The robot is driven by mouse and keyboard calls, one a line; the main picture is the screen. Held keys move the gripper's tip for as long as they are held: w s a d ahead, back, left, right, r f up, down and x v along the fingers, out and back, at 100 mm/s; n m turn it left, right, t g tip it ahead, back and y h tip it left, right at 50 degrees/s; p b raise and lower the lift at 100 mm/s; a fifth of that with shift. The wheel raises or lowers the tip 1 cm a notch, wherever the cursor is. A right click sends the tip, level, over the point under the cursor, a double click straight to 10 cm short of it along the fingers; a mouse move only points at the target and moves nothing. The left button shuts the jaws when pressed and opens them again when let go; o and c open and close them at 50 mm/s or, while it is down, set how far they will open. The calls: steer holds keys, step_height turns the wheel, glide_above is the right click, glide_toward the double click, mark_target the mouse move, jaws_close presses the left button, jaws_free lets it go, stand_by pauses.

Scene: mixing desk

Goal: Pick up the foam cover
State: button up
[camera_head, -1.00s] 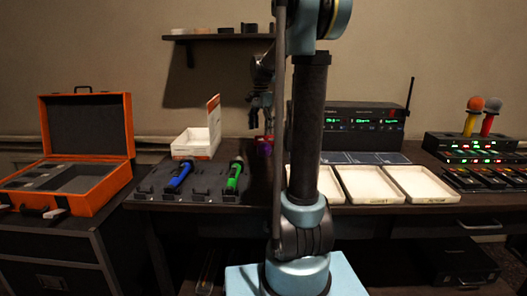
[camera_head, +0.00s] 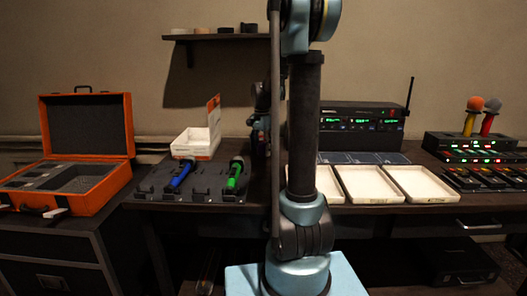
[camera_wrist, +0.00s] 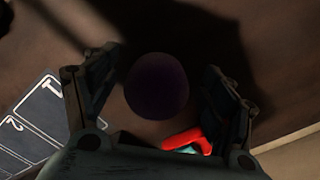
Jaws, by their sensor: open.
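A dark purple round foam cover (camera_wrist: 157,86) is on the brown desk in the wrist view. My gripper (camera_wrist: 160,98) is open, with one finger left of the cover and one right of it. Gaps show between the cover and both fingers. In the head view my gripper (camera_head: 259,142) is low over the desk, left of my arm column, and the cover cannot be made out there. A small red piece (camera_wrist: 187,139) lies just below the cover in the wrist view, partly hidden by my gripper; what it is cannot be told.
A numbered dark mat (camera_wrist: 38,118) lies left of my gripper, and a pale tray edge (camera_wrist: 292,157) lies lower right. In the head view a white box (camera_head: 193,146) and a dark holder (camera_head: 207,187) with blue and green microphones stand left. White trays (camera_head: 424,185) stand right.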

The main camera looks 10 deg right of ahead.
steer(key=c, duration=0.8)
steer(key=shift+r, duration=0.1)
